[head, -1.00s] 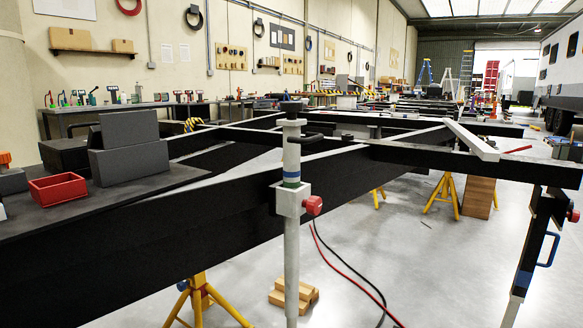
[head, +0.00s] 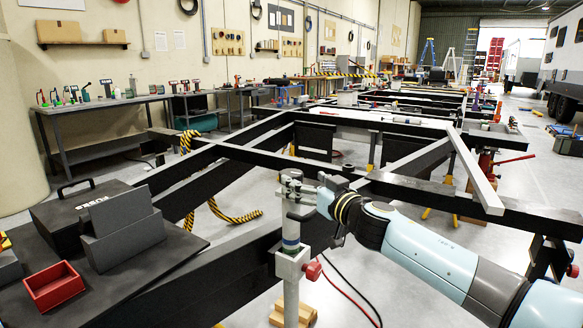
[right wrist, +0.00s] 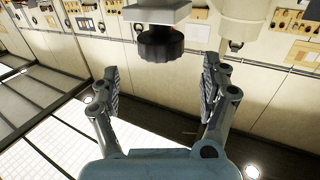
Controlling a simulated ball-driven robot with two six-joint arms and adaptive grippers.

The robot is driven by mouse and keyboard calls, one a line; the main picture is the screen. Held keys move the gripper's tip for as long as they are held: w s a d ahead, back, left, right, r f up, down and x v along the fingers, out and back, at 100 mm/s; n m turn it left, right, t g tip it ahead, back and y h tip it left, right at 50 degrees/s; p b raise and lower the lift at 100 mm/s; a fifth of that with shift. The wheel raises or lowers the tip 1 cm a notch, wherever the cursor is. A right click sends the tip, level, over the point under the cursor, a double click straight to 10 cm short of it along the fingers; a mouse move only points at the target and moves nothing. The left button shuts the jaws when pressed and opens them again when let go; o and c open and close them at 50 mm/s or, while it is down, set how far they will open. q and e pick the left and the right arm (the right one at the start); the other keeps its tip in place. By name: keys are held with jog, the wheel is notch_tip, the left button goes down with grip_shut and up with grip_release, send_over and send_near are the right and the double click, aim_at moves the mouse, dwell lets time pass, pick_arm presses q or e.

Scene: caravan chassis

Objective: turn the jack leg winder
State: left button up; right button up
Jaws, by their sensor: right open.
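The jack leg (head: 291,262) is a pale upright post with a red knob (head: 312,270) on its clamp block. It stands against a black chassis beam. In the right wrist view, the winder's black knob (right wrist: 160,44) shows at the end of a grey crank piece, beside the pale post (right wrist: 236,30). My right gripper (head: 312,208) is at the top of the leg and partly hides the winder in the head view. In the right wrist view its two fingers (right wrist: 161,84) are spread, with the knob just beyond and between their tips, seemingly untouched. My left gripper is not in view.
A dark bench at the left holds a red bin (head: 54,285), a grey box (head: 122,232) and a black case (head: 80,208). Black chassis beams (head: 240,150) cross the middle. A pale bar (head: 474,172) lies over them at the right. Hoses run on the floor.

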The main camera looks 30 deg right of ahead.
aim_at(297, 177)
jog(key=w, duration=0.6)
jog(key=shift+w+d+b, duration=0.1)
jog(key=shift+w+b, duration=0.25)
jog(key=shift+b, duration=0.05)
jog(key=shift+c, duration=0.3)
jog(key=c, duration=1.1)
